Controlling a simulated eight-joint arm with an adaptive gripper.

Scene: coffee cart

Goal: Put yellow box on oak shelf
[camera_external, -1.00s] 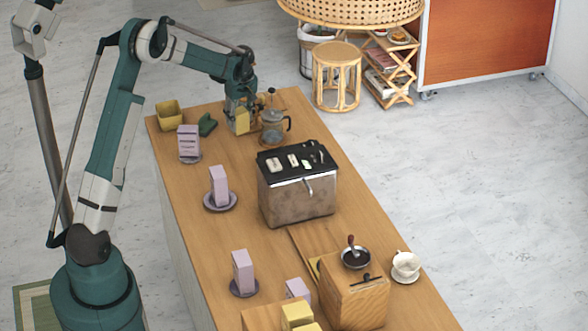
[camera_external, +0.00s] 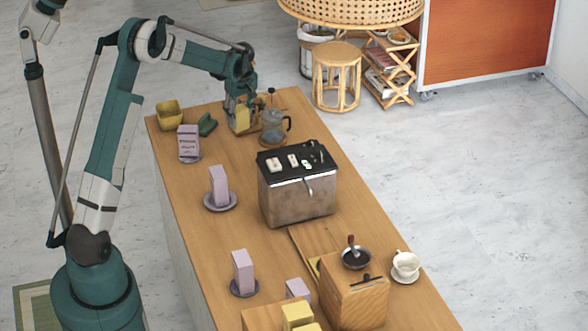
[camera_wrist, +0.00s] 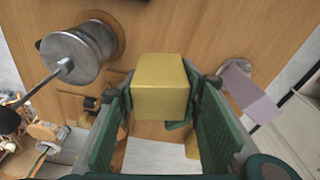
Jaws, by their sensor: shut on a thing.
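My gripper (camera_external: 241,112) is over the far end of the wooden counter, shut on a yellow box (camera_external: 242,119). In the wrist view the box (camera_wrist: 161,85) sits between the two green fingers (camera_wrist: 160,125). Whether it touches the counter is unclear. A low wooden piece (camera_external: 258,318) at the bottom edge of the external view may be the oak shelf. It is partly cut off, with other yellow boxes (camera_external: 298,314) on or beside it.
A metal-sided machine (camera_external: 298,190) and a wooden grinder (camera_external: 355,295) stand along the counter.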

